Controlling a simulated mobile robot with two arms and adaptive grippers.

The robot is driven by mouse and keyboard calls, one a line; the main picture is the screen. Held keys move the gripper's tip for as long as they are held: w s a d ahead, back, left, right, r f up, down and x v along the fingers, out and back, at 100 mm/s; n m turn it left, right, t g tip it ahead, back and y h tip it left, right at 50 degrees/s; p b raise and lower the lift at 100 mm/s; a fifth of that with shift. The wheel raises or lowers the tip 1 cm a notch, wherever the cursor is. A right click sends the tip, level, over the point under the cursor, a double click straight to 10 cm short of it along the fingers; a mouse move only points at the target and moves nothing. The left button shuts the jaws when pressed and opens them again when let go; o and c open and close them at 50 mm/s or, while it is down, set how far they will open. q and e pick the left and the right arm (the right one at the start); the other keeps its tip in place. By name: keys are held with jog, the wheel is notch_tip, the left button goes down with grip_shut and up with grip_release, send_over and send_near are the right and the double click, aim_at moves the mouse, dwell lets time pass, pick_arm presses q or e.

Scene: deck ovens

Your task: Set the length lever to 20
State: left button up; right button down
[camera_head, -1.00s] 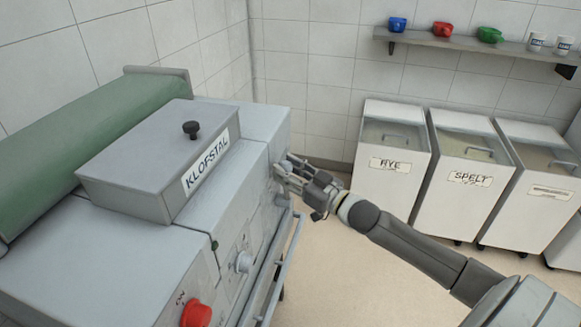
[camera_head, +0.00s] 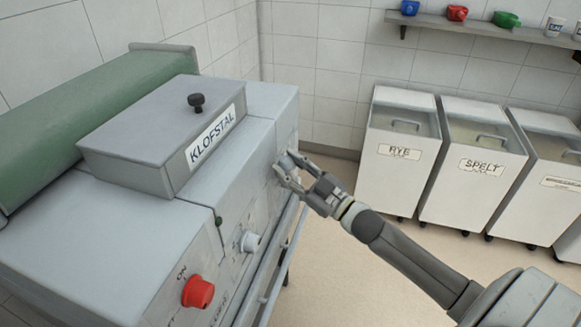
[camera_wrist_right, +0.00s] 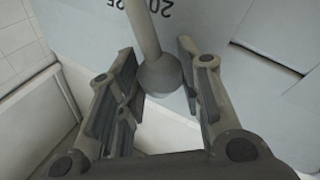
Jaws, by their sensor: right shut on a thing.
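The length lever (camera_wrist_right: 150,35) is a grey rod ending in a round ball knob (camera_wrist_right: 160,72) in the right wrist view. My right gripper (camera_head: 284,171) is at the far end of the machine's front panel. In the right wrist view its fingers (camera_wrist_right: 157,68) stand on both sides of the knob and are shut on it. My left gripper is not in view.
The grey KLOFSTAL machine (camera_head: 150,140) has a red ON knob (camera_head: 198,292), a pale knob (camera_head: 250,242) and a front rail (camera_head: 277,268). A green roller (camera_head: 90,110) lies behind. White bins, including RYE (camera_head: 392,185) and SPELT (camera_head: 470,195), stand right. Floor between is clear.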

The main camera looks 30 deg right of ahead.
jog(key=shift+a+f, duration=0.1)
jog(key=shift+f, duration=0.05)
jog(key=c, duration=1)
grip_release()
jog(key=shift+s, duration=0.1)
jog(key=v, duration=1.2)
